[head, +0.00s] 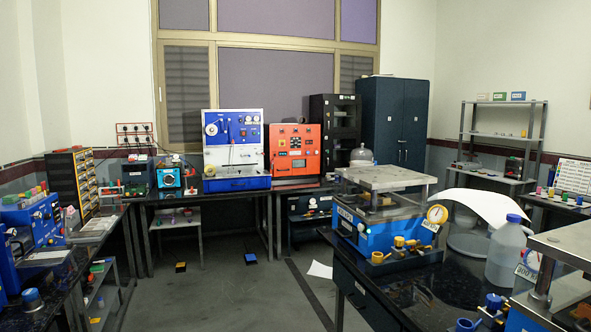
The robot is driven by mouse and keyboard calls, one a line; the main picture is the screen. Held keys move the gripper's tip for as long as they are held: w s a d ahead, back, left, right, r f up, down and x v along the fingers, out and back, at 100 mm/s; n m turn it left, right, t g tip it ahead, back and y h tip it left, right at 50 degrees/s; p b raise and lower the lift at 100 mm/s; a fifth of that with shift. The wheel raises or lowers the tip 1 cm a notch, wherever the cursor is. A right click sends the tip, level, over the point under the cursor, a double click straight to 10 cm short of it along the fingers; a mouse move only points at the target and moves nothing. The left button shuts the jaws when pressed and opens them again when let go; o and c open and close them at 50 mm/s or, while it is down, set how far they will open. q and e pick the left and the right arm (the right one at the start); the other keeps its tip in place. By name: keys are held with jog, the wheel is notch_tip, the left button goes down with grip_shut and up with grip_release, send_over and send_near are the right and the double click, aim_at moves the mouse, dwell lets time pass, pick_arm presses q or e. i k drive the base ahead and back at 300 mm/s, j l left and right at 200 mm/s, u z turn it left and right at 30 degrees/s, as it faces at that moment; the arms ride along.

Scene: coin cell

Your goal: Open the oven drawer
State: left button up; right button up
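No label that reads as an oven can be made out. An orange-red box unit (282,160) with a small screen and several knobs stands on the back bench, and it may be the oven. Beside it on the left is a blue and white panel machine (215,160) with a dark blue front strip (237,184) at its base. I cannot tell whether that strip is a drawer, and no drawer is seen pulled out there. Neither of my grippers is in view.
Black benches run along the left and back. A dark bench (405,285) at the right front carries a blue press (372,232) and a plastic jug (506,255). The grey floor (215,290) between them is mostly clear, with a white sheet (319,270) lying on it.

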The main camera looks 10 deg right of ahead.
aim_at(307, 165)
jog(key=i, duration=6.2)
jog(key=l+z, duration=0.05)
jog(key=l, duration=0.05)
